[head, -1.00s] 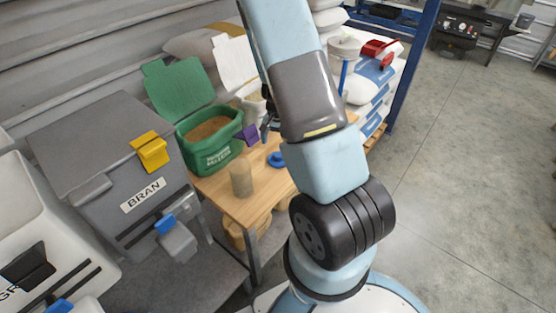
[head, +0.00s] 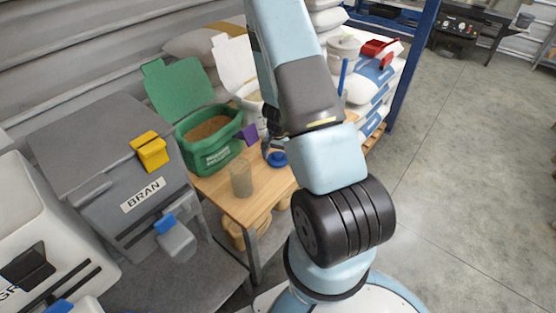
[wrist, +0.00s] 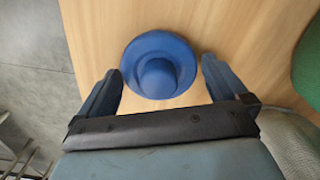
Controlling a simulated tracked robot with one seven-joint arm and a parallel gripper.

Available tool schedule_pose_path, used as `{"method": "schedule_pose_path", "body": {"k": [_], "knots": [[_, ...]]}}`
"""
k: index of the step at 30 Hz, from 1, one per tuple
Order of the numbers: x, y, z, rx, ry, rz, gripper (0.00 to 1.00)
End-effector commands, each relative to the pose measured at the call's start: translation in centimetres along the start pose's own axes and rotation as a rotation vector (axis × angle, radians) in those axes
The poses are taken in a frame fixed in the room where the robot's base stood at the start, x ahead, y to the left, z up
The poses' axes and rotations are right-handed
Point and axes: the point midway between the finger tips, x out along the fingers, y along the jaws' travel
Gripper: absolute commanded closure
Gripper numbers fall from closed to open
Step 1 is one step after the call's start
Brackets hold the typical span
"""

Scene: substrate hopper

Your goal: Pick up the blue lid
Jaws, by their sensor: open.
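The blue lid (wrist: 158,65) is round with a raised knob in its middle and lies flat on the wooden table (wrist: 230,35). In the head view the lid (head: 277,159) shows near the table's right edge, partly behind my arm. My gripper (wrist: 162,82) is open and empty in the wrist view, with one finger on each side of the lid's near part. No contact between fingers and lid is visible. In the head view my gripper (head: 266,148) is small and mostly hidden beside the lid.
A beige translucent cup (head: 241,179) stands on the table left of the lid. A green bin (head: 212,148) with an open lid and a purple item (head: 250,135) are behind. A grey BRAN hopper (head: 110,150) stands left. White sacks (head: 372,85) are stacked at right.

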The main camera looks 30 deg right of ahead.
Motion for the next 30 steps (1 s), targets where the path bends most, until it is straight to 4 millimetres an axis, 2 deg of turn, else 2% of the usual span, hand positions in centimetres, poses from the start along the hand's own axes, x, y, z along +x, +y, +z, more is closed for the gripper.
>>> {"method": "schedule_pose_path", "body": {"k": [4,17,26,30], "knots": [[0.0,0.0,0.0,0.000,0.000,0.000,0.02],[-0.1,0.0,0.0,0.000,0.000,0.000,0.43],[-0.3,0.1,-0.1,0.001,0.001,0.000,0.43],[-1.5,0.2,-0.2,0.004,0.002,-0.001,0.43]]}}
